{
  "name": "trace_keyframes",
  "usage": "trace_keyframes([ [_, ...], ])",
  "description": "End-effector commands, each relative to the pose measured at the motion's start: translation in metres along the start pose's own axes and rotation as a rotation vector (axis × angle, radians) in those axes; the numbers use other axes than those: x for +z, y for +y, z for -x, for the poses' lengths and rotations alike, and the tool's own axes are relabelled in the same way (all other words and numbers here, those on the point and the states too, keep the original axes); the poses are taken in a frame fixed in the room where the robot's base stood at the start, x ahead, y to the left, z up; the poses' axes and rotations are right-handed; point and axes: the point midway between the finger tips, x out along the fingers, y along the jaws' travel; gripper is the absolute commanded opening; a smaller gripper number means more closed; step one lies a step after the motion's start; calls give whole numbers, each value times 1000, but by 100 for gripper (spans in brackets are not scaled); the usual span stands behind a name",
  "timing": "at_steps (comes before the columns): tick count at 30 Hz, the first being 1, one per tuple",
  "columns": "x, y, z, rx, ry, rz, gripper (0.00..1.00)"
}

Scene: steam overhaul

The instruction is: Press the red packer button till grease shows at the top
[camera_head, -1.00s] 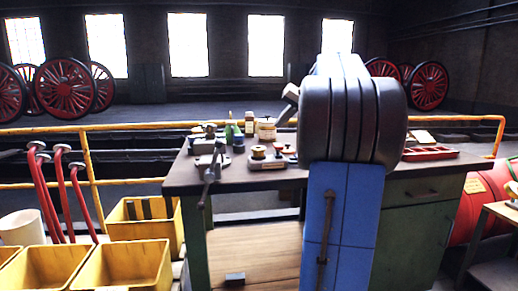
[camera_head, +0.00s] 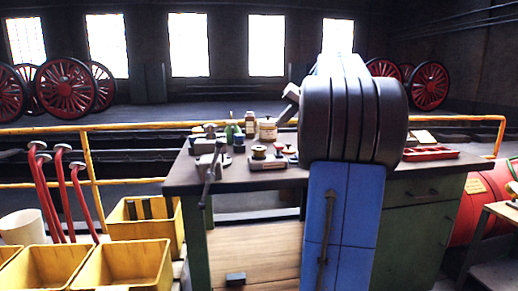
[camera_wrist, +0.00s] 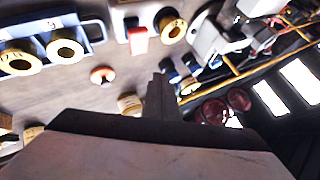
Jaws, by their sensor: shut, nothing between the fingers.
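A small red part (camera_head: 279,147), which looks like the packer button, stands at the right end of a low block with a brass-topped pot (camera_head: 259,152) on the workbench. In the wrist view a red piece (camera_wrist: 138,40) lies beside a brass ring (camera_wrist: 172,28); I cannot tell surely whether it is the same button. My gripper (camera_wrist: 160,88) is shut and empty in the wrist view, its fingers above the bench and apart from the red piece. Whether grease shows at the top is too small to tell.
The workbench (camera_head: 240,180) also carries a vise (camera_head: 210,160), bottles and a tin (camera_head: 267,129). Yellow bins (camera_head: 125,268) stand at the left. A rail (camera_head: 130,181) runs behind.

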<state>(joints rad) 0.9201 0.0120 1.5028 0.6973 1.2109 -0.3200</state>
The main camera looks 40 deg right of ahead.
Motion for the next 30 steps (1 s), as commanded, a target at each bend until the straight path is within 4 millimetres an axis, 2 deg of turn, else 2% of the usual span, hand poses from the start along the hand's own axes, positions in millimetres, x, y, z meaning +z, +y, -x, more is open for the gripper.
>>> trace_keyframes([
  [14, 0, 0, 0, 0, 0, 0, 0],
  [23, -19, -18, 25, 0, 1, 1, 0],
  [30, -19, -19, 26, 0, 0, 0, 0],
])
